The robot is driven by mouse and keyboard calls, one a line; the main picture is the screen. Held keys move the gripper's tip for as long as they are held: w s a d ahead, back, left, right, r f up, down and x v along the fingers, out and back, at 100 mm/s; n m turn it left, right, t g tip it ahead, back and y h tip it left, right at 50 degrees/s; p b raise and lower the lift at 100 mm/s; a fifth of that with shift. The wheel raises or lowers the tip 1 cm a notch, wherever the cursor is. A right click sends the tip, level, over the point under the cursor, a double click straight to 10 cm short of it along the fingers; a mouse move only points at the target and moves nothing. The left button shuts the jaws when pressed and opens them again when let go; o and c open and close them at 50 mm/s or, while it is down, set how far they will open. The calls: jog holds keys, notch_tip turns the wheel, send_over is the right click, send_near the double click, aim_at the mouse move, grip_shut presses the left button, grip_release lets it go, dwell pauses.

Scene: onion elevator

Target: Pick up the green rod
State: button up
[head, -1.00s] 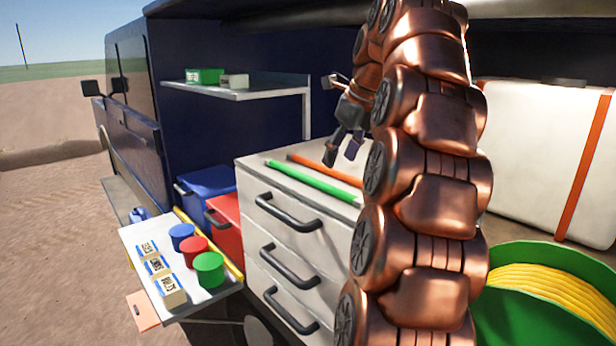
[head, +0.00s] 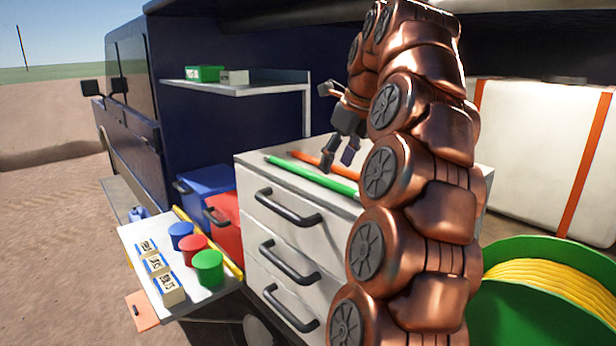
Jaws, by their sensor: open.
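The green rod (head: 306,173) lies on the white top of the drawer cabinet (head: 262,184), running from the back left to the front right. An orange rod (head: 312,159) lies behind it, roughly parallel. My gripper (head: 337,162) is open and points down, with its dark fingers over the cabinet top near the two rods. In the picture the fingertips overlap the area between the rods. I cannot tell their exact height or whether they touch anything. My copper arm hides the right part of the cabinet and may hide the rods' right ends.
A shelf (head: 245,90) with a green box (head: 205,73) is at the upper left. A side tray (head: 205,296) holds coloured cylinders and labelled blocks. A green reel (head: 510,325) with yellow hose stands at right. Blue and red boxes stand left of the cabinet.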

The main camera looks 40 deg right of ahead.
aim_at(331, 180)
jog(key=shift+p+x, duration=1)
jog(key=shift+x, duration=1.35)
jog(key=shift+s+d, duration=0.1)
jog(key=shift+s, duration=0.05)
grip_shut()
